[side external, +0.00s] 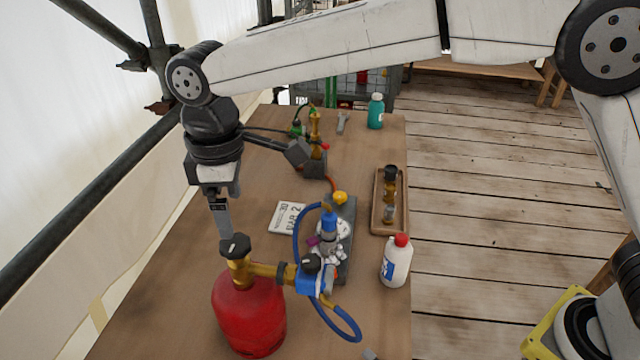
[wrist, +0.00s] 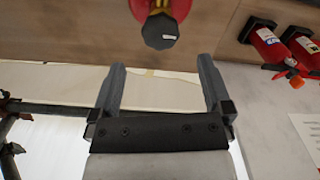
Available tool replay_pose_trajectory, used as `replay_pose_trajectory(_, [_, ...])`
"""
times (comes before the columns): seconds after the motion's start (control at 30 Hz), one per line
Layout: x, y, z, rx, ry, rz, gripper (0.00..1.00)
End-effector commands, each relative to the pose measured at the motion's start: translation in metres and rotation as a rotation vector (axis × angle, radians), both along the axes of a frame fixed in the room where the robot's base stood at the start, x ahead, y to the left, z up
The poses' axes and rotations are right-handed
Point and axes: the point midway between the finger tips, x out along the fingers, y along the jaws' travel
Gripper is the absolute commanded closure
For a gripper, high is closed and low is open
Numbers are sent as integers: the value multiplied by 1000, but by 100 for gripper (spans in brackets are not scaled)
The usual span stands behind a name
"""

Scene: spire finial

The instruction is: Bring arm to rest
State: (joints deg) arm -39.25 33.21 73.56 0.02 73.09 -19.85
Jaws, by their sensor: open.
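My gripper (side external: 222,222) points down at the left of the table, close to the black knob (side external: 235,246) on top of the red gas cylinder (side external: 250,312). In the wrist view my gripper (wrist: 160,72) has its two fingers wide apart with nothing between them. The black knob (wrist: 160,32) shows just beyond the fingertips, apart from them, with a bit of the red cylinder (wrist: 178,8) behind it. A brass valve joins the cylinder to a blue regulator (side external: 312,280), and a blue hose (side external: 347,325) loops from it.
A grey stand (side external: 345,240) with a blue-topped device, a printed card (side external: 287,216), a white bottle (side external: 396,268), a wooden tray (side external: 378,228) and a teal bottle (side external: 375,112) share the table. Red extinguishers (wrist: 268,45) show in the wrist view.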

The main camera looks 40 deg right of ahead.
Motion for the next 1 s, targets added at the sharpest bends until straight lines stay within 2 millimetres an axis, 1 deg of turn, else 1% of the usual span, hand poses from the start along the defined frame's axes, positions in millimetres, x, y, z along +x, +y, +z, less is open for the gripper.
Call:
replay_pose_trajectory(0.1, [0,0,9,1,-1,0,0])
replay_pose_trajectory(0.2, [0,0,12,0,0,0,0])
replay_pose_trajectory(0.53, [0,-1,12,0,0,-2,0])
replay_pose_trajectory(0.67, [2,-7,10,1,-2,-18,0])
replay_pose_trajectory(0.77, [5,-19,6,5,-7,-49,0])
replay_pose_trajectory(0.87, [9,-38,0,12,-15,-98,0])
replay_pose_trajectory(0.97, [12,-63,-9,21,-26,-164,0])
replay_pose_trajectory(1.0, [13,-74,-13,23,-31,-193,0])
